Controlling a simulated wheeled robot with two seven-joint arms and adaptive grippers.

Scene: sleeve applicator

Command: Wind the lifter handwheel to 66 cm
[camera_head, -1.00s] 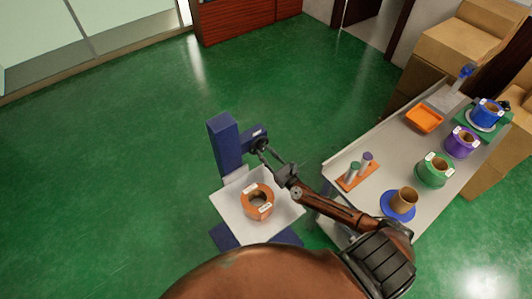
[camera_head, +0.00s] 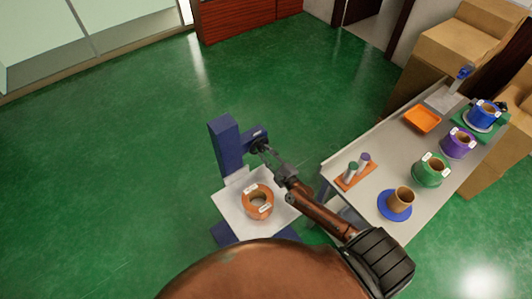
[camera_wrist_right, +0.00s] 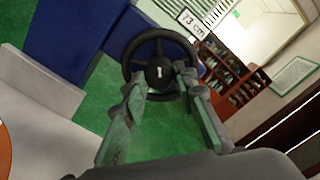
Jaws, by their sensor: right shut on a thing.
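The lifter (camera_head: 226,145) is a blue column with a white platform (camera_head: 228,208) bearing an orange ring-shaped roll (camera_head: 257,202). Its black handwheel (camera_wrist_right: 134,52) has a round hub and faces my right wrist camera. A label above the wheel (camera_wrist_right: 192,22) reads 73 cm. My right gripper (camera_wrist_right: 163,85) is shut on the handwheel, its fingers on either side below the hub. In the head view, my right gripper (camera_head: 265,152) reaches the wheel at the column's right side, and the contact is too small to see there. My left gripper is out of view.
A grey table (camera_head: 350,205) stands to the right, close to my right arm. It carries an orange tray (camera_head: 422,119), a small rack with cylinders (camera_head: 355,175), and several coloured rolls, including a green one (camera_head: 430,170). Green floor is clear to the left.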

